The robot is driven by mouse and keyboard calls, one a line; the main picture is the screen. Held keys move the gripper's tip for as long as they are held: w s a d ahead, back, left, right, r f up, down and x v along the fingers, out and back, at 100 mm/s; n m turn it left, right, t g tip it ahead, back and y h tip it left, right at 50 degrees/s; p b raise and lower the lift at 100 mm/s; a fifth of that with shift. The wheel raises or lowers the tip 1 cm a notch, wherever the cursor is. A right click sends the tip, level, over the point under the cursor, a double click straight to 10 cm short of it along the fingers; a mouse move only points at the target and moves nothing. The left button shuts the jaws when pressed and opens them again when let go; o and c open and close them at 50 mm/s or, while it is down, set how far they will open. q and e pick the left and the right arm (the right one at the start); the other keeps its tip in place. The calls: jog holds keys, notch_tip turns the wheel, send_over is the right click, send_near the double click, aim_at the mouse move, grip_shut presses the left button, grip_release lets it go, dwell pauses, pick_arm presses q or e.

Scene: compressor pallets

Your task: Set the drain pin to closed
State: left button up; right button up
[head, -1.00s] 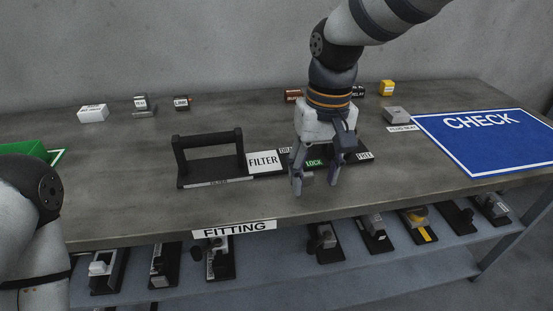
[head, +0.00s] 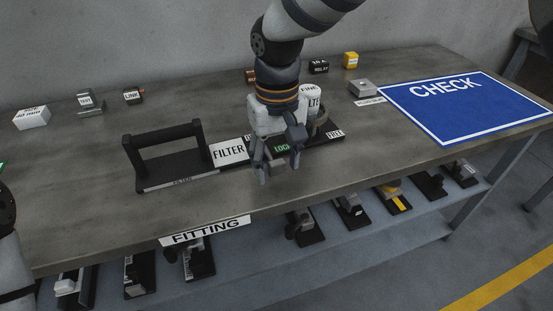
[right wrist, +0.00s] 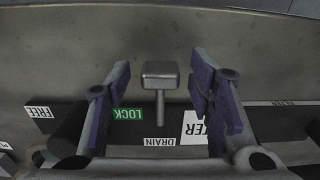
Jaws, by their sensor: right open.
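The drain pin (right wrist: 160,76) is a grey T-shaped handle on a thin stem. In the right wrist view it stands between my right gripper's spread fingers, above the "DRAIN" label (right wrist: 160,141), with a gap on both sides. A green "LOCK" label (right wrist: 128,114) lies left of the stem and a white "FREE" label (right wrist: 38,112) farther left. My left gripper is out of view.
A black handled filter stand (head: 165,180) is left of the gripper. The blue "CHECK" board (head: 465,105) lies at right. Small parts line the back of the table; several fittings sit on the lower shelf.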

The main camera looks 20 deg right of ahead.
aim_at(267, 150)
grip_shut()
jog(key=w, duration=0.3)
jog(key=w+b, duration=0.1)
jog(key=shift+w+a+f, duration=0.2)
jog(key=shift+w+f, duration=0.05)
jog(key=shift+w+r, duration=0.2)
jog(key=shift+w, duration=0.25)
grip_release()
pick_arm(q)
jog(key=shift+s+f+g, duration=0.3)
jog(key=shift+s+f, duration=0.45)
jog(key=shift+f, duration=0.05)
pick_arm(e)
notch_tip(267, 150, up, 12)
